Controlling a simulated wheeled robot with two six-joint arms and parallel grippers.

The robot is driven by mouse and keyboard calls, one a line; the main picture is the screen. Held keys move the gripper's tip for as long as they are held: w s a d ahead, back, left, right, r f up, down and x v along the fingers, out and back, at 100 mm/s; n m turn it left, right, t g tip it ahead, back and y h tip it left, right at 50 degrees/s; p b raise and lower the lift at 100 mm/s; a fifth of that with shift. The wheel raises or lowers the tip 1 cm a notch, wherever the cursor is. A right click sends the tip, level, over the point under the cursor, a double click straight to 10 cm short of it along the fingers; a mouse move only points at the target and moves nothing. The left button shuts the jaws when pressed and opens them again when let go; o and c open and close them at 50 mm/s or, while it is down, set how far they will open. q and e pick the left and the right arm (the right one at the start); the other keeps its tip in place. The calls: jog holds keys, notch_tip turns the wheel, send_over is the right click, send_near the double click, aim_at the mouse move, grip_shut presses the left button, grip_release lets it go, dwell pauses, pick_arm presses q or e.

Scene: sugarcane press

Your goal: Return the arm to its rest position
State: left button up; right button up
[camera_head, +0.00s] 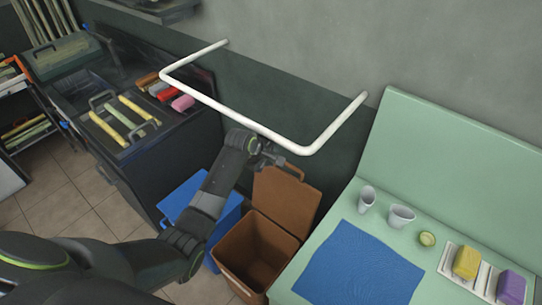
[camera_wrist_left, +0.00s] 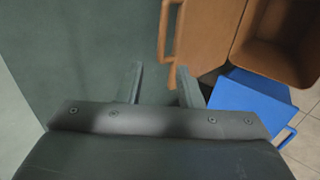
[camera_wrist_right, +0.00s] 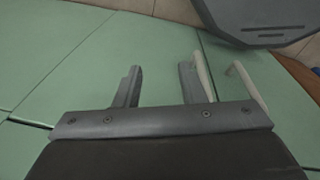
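My left arm reaches in from the left of the head view. Its gripper (camera_head: 268,155) is above the brown bin's raised lid (camera_head: 285,195). In the left wrist view the left gripper's fingers (camera_wrist_left: 160,85) are apart with nothing between them. The lid's handle (camera_wrist_left: 168,45) is close to the right-hand finger; I cannot tell whether they touch. The brown bin (camera_head: 250,255) stands open and looks empty. My right gripper is outside the head view. In the right wrist view its fingers (camera_wrist_right: 158,85) are apart and empty, over green panels (camera_wrist_right: 60,50).
A blue bin (camera_head: 200,205) stands beside the brown one. A white rail (camera_head: 240,118) juts from the wall above. The green counter (camera_head: 440,280) at right holds a blue mat (camera_head: 358,268), cups (camera_head: 401,216) and sponges (camera_head: 466,262). A dark counter (camera_head: 180,140) with cane pieces is at left.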

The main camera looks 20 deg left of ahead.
pick_arm(q)
jog(key=shift+r, duration=0.1)
dwell(0.4)
jog(key=s+a+f+m+g+y+b, duration=0.1)
jog(key=s+a+f+m+b, duration=0.15)
jog(key=s+f, duration=0.65)
jog(key=s+a+f+m+g+y+b, duration=0.1)
jog(key=s+a+f, duration=0.3)
jog(key=f, duration=0.9)
jog(key=s+a+f+m+g+b, duration=0.1)
jog(key=s+f+m+b, duration=0.1)
jog(key=s+f, duration=0.8)
jog(key=s+a+f+m+g+b, duration=0.1)
jog(key=s+f+m, duration=0.1)
jog(key=s+f, duration=0.4)
jog(key=s+f+m+g+y+b, duration=0.1)
jog(key=s+f, duration=0.6)
jog(key=s, duration=1)
jog(key=s+a+f+m+g+b, duration=0.1)
jog(key=s+f+m+b, duration=0.2)
jog(key=s, duration=0.8)
notch_tip(320, 180, down, 3)
jog(key=shift+s+a+f+m+y, duration=0.15)
jog(key=shift+a+m+y, duration=0.15)
jog(key=shift+m, duration=0.75)
jog(key=shift+s, duration=0.1)
